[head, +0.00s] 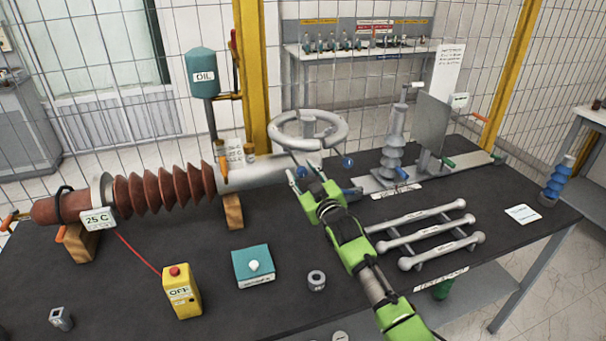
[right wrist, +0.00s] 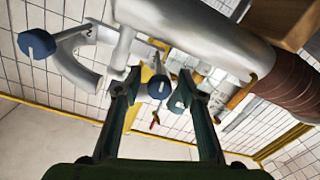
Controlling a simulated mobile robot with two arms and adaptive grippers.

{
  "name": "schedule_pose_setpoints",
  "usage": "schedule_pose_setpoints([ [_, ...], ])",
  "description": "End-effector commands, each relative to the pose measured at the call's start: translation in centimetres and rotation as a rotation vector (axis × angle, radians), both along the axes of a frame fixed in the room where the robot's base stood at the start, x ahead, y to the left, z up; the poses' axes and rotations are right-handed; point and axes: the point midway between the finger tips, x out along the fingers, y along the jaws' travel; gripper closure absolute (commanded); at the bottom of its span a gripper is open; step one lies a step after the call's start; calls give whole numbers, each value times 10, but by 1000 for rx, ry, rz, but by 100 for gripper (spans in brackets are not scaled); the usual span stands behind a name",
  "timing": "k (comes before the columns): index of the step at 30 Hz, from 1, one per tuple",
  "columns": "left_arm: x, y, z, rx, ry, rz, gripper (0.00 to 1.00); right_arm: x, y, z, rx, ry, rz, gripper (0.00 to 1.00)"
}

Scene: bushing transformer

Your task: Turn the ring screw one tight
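A grey metal ring (head: 279,127) sits around the end of the grey tube of the bushing. Two blue-headed screws show at it: one at the right (head: 347,162) and one lower left (head: 299,171). My right gripper (head: 305,176) is at the lower-left screw. In the right wrist view, its two fingers stand apart, with a blue screw head (right wrist: 160,88) between or just beyond the tips; contact cannot be told. Another blue screw head (right wrist: 37,43) is off to the left there. No label tells which is screw one. My left gripper is not in view.
The brown ribbed bushing (head: 160,190) lies on wooden blocks, with a teal oil tank (head: 202,73) behind it. Three grey rods (head: 415,234), a teal box (head: 253,266) and a yellow button box (head: 181,291) are on the dark table. The table's front middle is mostly free.

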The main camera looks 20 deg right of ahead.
Motion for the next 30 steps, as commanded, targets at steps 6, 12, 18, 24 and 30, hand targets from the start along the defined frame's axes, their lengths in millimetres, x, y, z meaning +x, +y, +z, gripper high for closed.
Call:
schedule_pose_setpoints([
  [6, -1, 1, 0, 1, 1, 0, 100, -10, -1, 0, 0, 0, 0, 63],
  [12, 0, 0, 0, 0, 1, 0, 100, -40, -3, -1, 0, 1, 0, 63],
  [18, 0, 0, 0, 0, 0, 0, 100, -75, -5, 0, -2, 0, 0, 63],
  [24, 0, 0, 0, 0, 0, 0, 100, -105, -8, 0, 0, 1, 0, 63],
  [30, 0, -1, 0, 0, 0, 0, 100, -118, -9, 0, 0, 1, 0, 63],
])
